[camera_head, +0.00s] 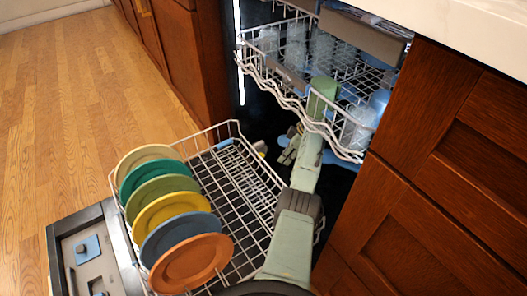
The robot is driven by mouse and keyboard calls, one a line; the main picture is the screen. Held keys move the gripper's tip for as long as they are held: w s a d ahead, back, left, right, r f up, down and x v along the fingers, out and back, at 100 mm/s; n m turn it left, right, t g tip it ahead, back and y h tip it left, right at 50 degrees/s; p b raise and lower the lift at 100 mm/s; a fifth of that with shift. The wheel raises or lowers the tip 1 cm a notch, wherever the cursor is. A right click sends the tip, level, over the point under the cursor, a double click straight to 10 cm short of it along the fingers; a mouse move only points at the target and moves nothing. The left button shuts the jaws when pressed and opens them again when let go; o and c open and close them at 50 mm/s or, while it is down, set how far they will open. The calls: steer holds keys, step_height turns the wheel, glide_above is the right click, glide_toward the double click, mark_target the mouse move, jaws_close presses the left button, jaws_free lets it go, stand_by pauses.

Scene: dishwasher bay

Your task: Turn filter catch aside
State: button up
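My gripper (287,154) is low inside the dark dishwasher tub, behind the lower rack and beside my own green arm. It is small and partly covered by the arm, so its opening does not show clearly. A small blue part (283,139) shows right at the gripper; I cannot tell whether it is the filter catch or whether the gripper touches it. A small yellowish part (261,147) shows just left of the gripper, near the rack's back edge. No filter catch can be made out for certain.
The pulled-out lower rack (236,125) holds several coloured plates (190,262) on its left side. The upper rack (262,84) with glasses (295,52) hangs above my arm. The open door (65,240) lies at lower left. Wooden cabinets (440,190) stand close on the right.

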mark_target(262, 155)
steer(key=a, duration=0.2)
steer(key=w+a, duration=0.1)
steer(key=a, duration=0.2)
steer(key=a+b, duration=0.1)
steer(key=a, duration=0.2)
steer(key=shift+w+a, duration=0.1)
steer(key=shift+w, duration=0.3)
steer(key=shift+a+f, duration=0.3)
steer(key=shift+w+a+f, duration=0.1)
steer(key=shift+f, duration=0.2)
jaws_close()
